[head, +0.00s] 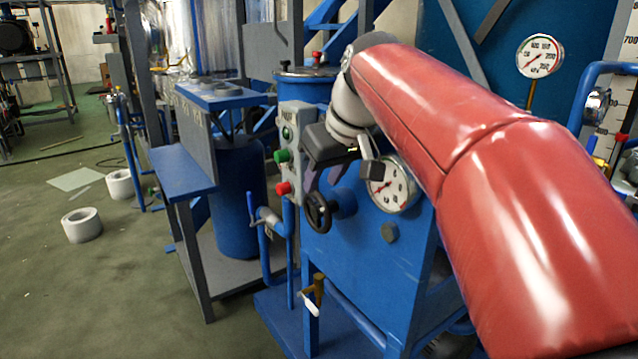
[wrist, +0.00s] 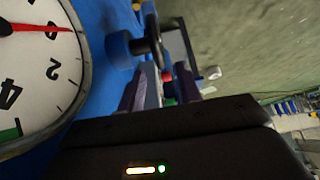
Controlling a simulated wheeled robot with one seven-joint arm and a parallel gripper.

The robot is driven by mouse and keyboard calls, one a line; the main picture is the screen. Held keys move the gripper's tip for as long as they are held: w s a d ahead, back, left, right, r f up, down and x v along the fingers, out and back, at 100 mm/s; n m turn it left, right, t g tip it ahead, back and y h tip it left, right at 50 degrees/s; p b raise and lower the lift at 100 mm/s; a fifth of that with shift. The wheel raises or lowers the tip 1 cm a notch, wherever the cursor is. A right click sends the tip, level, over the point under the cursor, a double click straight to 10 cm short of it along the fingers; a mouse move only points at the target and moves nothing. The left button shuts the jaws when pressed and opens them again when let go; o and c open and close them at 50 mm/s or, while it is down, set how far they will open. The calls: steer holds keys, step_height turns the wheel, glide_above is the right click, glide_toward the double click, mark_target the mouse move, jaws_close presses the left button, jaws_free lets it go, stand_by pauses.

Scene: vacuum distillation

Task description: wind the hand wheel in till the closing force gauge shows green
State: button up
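The black hand wheel (head: 318,212) sits on a blue hub on the front of the blue machine. It also shows near the top of the wrist view (wrist: 153,40). The white closing force gauge (head: 398,189) is right of the wheel. Close up in the wrist view, the gauge (wrist: 45,85) has its red needle short of the 2 mark, away from the green band at lower left. My gripper (head: 318,183) is just above the wheel, apparently not touching it. Its purple-grey fingers (wrist: 160,88) stand apart with nothing between them.
A grey control box with a green button (head: 282,155) and a red button (head: 283,188) stands close left of my gripper. Blue pipes (head: 270,225) run below it. A brass valve (head: 318,290) is lower down. Open floor (head: 120,285) lies at left, with white rolls (head: 82,225).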

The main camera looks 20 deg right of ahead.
mark_target(317, 232)
steer(key=shift+w+a+r+g+p, duration=0.15)
steer(key=shift+w+r+g+p, duration=0.25)
steer(key=shift+p, duration=0.45)
steer(key=shift+w+a+f+g+h+p, duration=0.1)
steer(key=shift+w+a+g+h+p, duration=0.15)
steer(key=shift+g+p, duration=0.7)
steer(key=shift+w+g+h+p, duration=0.45)
steer(key=shift+w+g+p, duration=0.05)
steer(key=shift+g+p, duration=0.7)
steer(key=shift+f+g, duration=0.2)
steer(key=shift+g, duration=0.05)
step_height(317, 232, down, 8)
steer(key=shift+f+b, duration=0.1)
steer(key=shift+b, duration=0.8)
jaws_close()
